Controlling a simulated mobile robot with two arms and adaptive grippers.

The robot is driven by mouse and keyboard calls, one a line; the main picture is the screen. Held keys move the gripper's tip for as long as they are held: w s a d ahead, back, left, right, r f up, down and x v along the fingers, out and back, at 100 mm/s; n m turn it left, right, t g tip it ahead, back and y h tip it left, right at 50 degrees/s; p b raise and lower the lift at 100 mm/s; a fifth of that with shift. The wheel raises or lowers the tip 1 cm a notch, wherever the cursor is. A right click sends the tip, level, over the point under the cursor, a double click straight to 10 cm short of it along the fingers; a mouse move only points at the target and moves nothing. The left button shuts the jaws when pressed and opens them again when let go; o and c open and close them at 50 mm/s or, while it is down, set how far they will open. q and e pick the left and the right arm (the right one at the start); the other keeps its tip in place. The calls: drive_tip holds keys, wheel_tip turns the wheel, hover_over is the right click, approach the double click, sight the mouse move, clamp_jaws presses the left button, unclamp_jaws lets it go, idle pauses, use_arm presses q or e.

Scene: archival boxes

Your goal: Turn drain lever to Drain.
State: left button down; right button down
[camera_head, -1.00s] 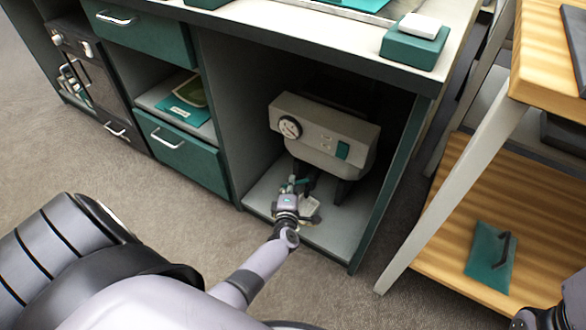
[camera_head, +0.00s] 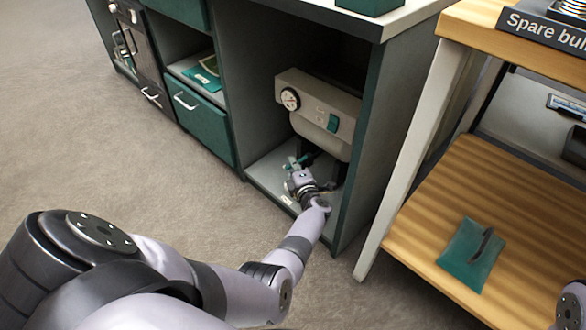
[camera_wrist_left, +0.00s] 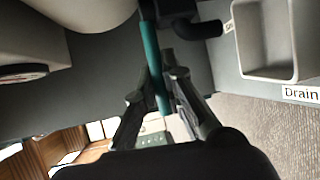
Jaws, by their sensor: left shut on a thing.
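The beige machine (camera_head: 318,106) with a round gauge and a green switch stands inside the open cabinet bay. The teal drain lever (camera_wrist_left: 153,62) runs down between the fingers of my left gripper (camera_wrist_left: 160,95) in the left wrist view. My left gripper (camera_head: 297,166) reaches low into the bay under the machine and is shut on the lever. A "Drain" label (camera_wrist_left: 301,94) is at the right of the wrist view, below a pale tray-like recess (camera_wrist_left: 268,70). A dark pipe end (camera_wrist_left: 200,28) is near the lever. The lever's pivot is not clearly visible. Only part of my right arm shows at the lower right edge.
The bay's side wall (camera_head: 378,130) stands close to the right of my left arm. A wooden shelf unit (camera_head: 520,200) with a teal pouch (camera_head: 470,254) is farther right. Drawers (camera_head: 200,122) are on the left. The carpet in front is clear.

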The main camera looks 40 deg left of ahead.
idle(0.4)
use_arm(q)
drive_tip(key=c, duration=1.7)
unclamp_jaws()
drive_tip(key=shift+o, duration=0.2)
